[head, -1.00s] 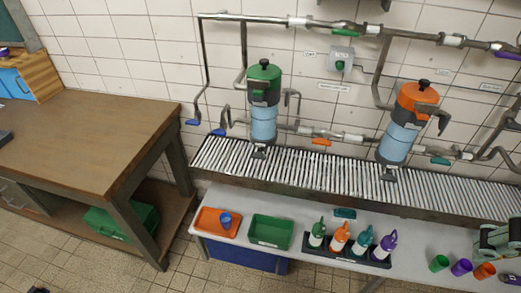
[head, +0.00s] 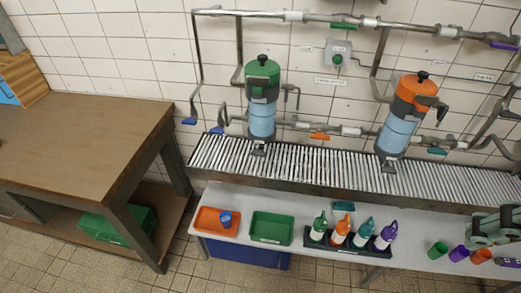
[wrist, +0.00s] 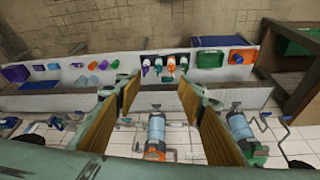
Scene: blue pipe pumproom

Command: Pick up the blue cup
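The blue cup (head: 226,219) stands in the orange tray (head: 205,222) at the left end of the white bench. It also shows small in the wrist view (wrist: 237,58), inside the orange tray (wrist: 247,49). My gripper (wrist: 158,88) is open in the wrist view, its two wood-coloured finger pads apart with nothing between them. The gripper is well away from the cup, which lies beyond it to the upper right in that view. In the head view only a greenish part of my arm shows at the right edge; the fingertips cannot be made out.
A green tray (head: 271,229) sits right of the orange one. A dark rack (head: 345,243) holds several bottles. Green (head: 437,249), purple (head: 459,253) and orange (head: 481,256) cups stand further right. A slatted shelf (head: 300,163) with pipes runs behind. A wooden table (head: 80,140) stands left.

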